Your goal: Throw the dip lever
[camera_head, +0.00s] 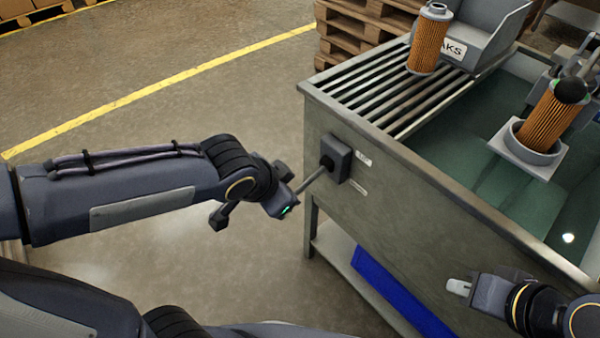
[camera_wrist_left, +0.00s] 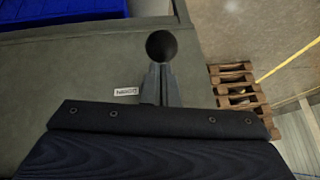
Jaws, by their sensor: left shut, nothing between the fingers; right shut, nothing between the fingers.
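The dip lever shows as a dark round knob (camera_head: 327,161) in front of a grey box (camera_head: 340,156) on the tank's side wall. In the left wrist view the black knob (camera_wrist_left: 162,46) stands just beyond the fingertips. My left gripper (camera_head: 319,171) is shut and empty, its fingers pointing at the knob; I cannot tell whether they touch it. It also shows in the left wrist view (camera_wrist_left: 160,72). The lever's stem is not clearly visible. My right gripper (camera_head: 459,287) is shut and empty beside the tank's front wall at lower right.
The metal tank (camera_head: 440,205) holds greenish liquid. One orange cartridge (camera_head: 428,40) stands on the slatted rack (camera_head: 365,90); another (camera_head: 551,115) sits tilted in a pale holder (camera_head: 516,150). A grey bin (camera_head: 490,45) and pallets (camera_head: 345,35) are behind. Floor left of the tank is clear.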

